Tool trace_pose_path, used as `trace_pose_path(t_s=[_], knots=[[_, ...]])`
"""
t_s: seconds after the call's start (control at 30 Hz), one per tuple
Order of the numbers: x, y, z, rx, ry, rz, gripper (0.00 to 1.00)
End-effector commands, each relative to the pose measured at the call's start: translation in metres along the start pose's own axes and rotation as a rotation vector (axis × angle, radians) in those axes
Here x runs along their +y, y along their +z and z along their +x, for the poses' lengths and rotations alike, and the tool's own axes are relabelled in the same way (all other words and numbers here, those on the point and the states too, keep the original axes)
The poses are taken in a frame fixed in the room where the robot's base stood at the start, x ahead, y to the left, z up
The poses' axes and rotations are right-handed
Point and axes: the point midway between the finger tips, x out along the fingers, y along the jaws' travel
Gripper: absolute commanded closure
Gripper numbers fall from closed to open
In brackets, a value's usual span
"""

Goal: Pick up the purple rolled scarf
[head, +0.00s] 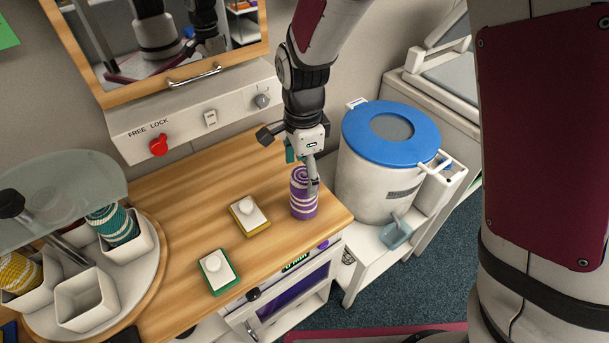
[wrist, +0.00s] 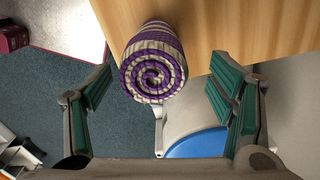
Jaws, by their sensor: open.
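The purple rolled scarf (head: 304,199), purple with white stripes, stands upright on the wooden counter near its right front corner. In the wrist view the scarf (wrist: 153,66) shows its spiral end, between and ahead of the two fingers. My gripper (head: 301,170) is right above and around the top of the scarf in the head view. In the wrist view my gripper (wrist: 160,95) is open, with green pads apart on either side. A gap shows between each pad and the scarf; I see no contact there.
A white bucket with a blue lid (head: 390,132) stands right of the counter. Two pads with white knobs, yellow-edged (head: 262,222) and green-edged (head: 228,275), lie left of the scarf. A round carousel (head: 152,285) holds white cups with rolled cloths. A mirror cabinet (head: 262,45) hangs behind.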

Motion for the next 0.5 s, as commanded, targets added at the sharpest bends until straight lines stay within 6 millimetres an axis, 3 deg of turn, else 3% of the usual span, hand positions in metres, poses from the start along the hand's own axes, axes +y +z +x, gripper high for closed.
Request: trace_pose_path(t_s=[0.17,0.5], knots=[[0.002,0.000,0.011,0.000,0.002,0.000,0.24],[0.006,0.000,0.054,0.000,0.002,-0.001,0.24]])
